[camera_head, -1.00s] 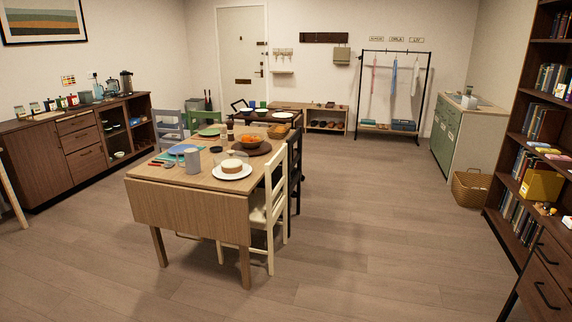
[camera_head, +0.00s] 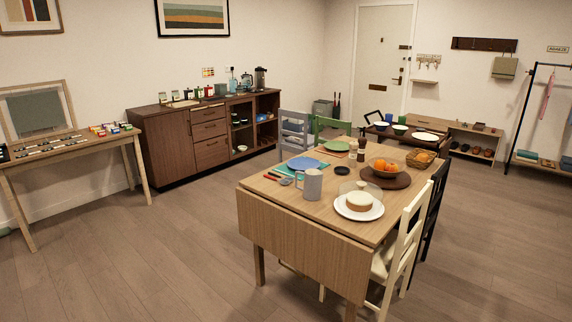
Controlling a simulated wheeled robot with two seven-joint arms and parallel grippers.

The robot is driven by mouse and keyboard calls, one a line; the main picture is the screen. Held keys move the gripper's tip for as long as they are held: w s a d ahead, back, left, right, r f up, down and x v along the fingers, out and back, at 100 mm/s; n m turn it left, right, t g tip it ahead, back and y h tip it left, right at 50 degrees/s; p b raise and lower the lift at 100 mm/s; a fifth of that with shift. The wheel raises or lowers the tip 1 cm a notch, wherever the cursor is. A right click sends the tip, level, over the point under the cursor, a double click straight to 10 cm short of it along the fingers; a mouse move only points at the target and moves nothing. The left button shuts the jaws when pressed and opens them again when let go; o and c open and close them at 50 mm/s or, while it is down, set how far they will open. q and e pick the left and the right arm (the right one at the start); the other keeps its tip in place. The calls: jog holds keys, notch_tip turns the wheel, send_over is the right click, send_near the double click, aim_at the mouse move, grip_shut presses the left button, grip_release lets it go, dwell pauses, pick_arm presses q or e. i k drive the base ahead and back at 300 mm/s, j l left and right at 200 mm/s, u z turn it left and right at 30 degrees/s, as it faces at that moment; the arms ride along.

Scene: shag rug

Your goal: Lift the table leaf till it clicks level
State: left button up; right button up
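The dining table (camera_head: 262,199) stands right of centre, light wood and set with dishes. Its near leaf (camera_head: 300,243) hangs straight down from the near edge of the top, in front of the legs. On the top near that edge are a white plate with a cake (camera_head: 359,203) and a grey mug (camera_head: 312,185). A blue plate (camera_head: 303,163) lies behind them on the left. The underside and supports of the leaf are hidden. Neither of my grippers is in view.
A cream chair (camera_head: 405,240) stands close against the table's right side, with a dark chair (camera_head: 437,205) behind it. A dark sideboard (camera_head: 175,146) and a small desk (camera_head: 105,146) line the left wall. The floor (camera_head: 150,260) in front and left is clear.

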aim_at(341, 263)
jog(key=i+j+z, duration=0.1)
jog(key=i+j, duration=0.15)
jog(key=i, duration=0.2)
jog(key=i+j+z, duration=0.15)
jog(key=i, duration=0.35)
jog(key=i+j+z, duration=0.45)
jog(key=j, duration=0.2)
jog(key=i+j+z, duration=0.2)
jog(key=j, duration=0.2)
